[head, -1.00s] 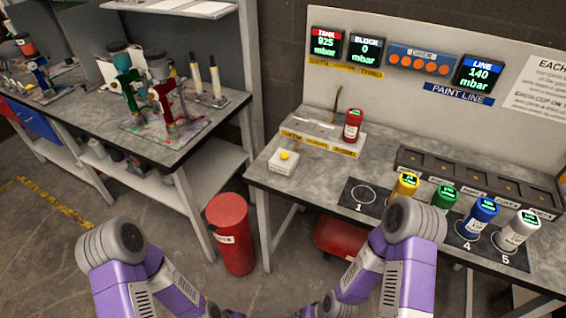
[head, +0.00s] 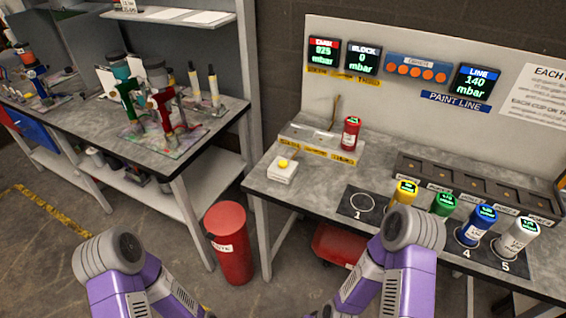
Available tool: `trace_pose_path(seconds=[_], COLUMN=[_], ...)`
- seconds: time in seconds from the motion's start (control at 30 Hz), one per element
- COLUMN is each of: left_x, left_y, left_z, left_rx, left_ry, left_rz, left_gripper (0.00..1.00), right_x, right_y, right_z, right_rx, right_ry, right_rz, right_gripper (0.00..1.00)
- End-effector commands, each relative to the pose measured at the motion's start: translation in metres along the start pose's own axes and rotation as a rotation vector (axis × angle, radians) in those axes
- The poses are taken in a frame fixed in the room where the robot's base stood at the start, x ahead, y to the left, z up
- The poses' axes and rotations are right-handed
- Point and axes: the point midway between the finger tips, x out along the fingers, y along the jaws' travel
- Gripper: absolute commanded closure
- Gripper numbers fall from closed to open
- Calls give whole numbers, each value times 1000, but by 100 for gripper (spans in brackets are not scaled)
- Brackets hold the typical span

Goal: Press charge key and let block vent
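The charge key appears to be the yellow button on a small white box (head: 283,171) at the left front of the right bench. Behind it is a grey block (head: 318,141) with a yellow label strip. A red cup (head: 350,133) with a green-lit top stands at the block's right end. On the panel, the tank display (head: 323,50) reads 925 mbar, the block display (head: 363,60) reads 0 mbar and the line display (head: 477,86) reads 140 mbar. Only my arm links show along the bottom; neither gripper is visible.
Yellow (head: 404,192), green (head: 444,202), blue (head: 477,224) and white (head: 516,239) cups stand on a dark numbered mat; ring 1 (head: 363,203) is empty. A dark slotted rack (head: 480,186) lies behind. A red bin (head: 230,243) stands on the floor between the benches.

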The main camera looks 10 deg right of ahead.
Motion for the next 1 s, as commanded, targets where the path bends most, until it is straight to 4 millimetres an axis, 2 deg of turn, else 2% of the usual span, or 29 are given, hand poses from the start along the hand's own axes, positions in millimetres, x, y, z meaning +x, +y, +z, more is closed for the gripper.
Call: trace_pose_path(seconds=[0.03,0.27,1.0], left_x=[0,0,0], left_y=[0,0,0], left_z=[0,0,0], left_rx=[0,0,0], left_ry=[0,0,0], left_rz=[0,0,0], left_gripper=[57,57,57], right_x=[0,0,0], right_y=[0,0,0], right_z=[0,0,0], right_rx=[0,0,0], right_ry=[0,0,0], right_rz=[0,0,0], right_gripper=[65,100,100])
